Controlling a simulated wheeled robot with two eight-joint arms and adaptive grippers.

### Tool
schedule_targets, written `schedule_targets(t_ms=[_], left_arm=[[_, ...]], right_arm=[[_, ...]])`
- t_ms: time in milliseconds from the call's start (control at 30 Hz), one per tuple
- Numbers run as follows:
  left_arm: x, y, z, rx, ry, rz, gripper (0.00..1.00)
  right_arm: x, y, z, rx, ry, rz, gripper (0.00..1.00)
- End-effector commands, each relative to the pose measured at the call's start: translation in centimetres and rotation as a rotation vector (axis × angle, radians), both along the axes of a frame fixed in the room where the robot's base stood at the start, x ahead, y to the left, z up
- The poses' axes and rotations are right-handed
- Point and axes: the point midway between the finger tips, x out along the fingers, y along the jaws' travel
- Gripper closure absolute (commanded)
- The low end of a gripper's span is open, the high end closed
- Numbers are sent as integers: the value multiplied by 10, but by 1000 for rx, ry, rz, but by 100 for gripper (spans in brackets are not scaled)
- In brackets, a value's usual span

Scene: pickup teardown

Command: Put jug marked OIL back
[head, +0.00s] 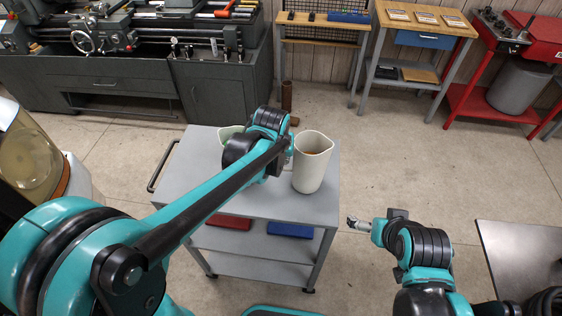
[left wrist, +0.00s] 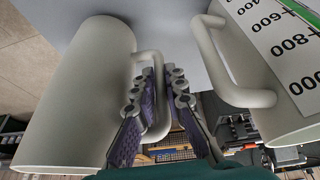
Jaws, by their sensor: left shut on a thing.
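A pale cream jug (head: 312,170) is over the right part of the grey cart's top (head: 262,203); whether it touches the top is unclear. In the left wrist view this jug (left wrist: 75,95) is at left, with its handle (left wrist: 152,60) between the fingers. My left gripper (left wrist: 158,105) is shut on that handle; in the head view it (head: 288,148) is mostly hidden by its own arm. A second pale jug (head: 228,133) is mostly behind my arm; in the left wrist view it (left wrist: 262,65) shows a number scale. No OIL marking is readable. My right gripper (head: 356,223) is empty, right of the cart.
The cart's lower shelf holds a red box (head: 229,222) and a blue box (head: 290,230). A dark table (head: 500,250) is at right. A lathe (head: 100,40), a workbench (head: 425,20) and a red stand (head: 510,45) line the back. Open floor lies between.

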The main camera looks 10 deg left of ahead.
Motion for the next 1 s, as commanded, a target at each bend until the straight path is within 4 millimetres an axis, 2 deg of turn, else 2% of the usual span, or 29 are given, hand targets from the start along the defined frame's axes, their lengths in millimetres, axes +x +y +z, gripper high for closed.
schedule_targets(t_ms=[67, 400, 433, 500, 833, 1000], left_arm=[[0, 0, -7, -1, -1, 1, 100], [0, -1, -10, -1, -1, 1, 100], [0, 0, -10, 0, 0, 0, 86], [0, 0, -9, 0, 0, 0, 68], [0, 0, -6, 0, 0, 0, 68], [-9, 0, 16, 0, 0, 0, 68]], right_arm=[[0, 0, -4, 0, 0, 0, 0], [0, 0, -5, 0, 0, 0, 0], [0, 0, -5, 0, 0, 0, 0], [0, 0, -4, 0, 0, 0, 0], [0, 0, -2, 0, 0, 0, 0], [0, 0, 7, 0, 0, 0, 0]])
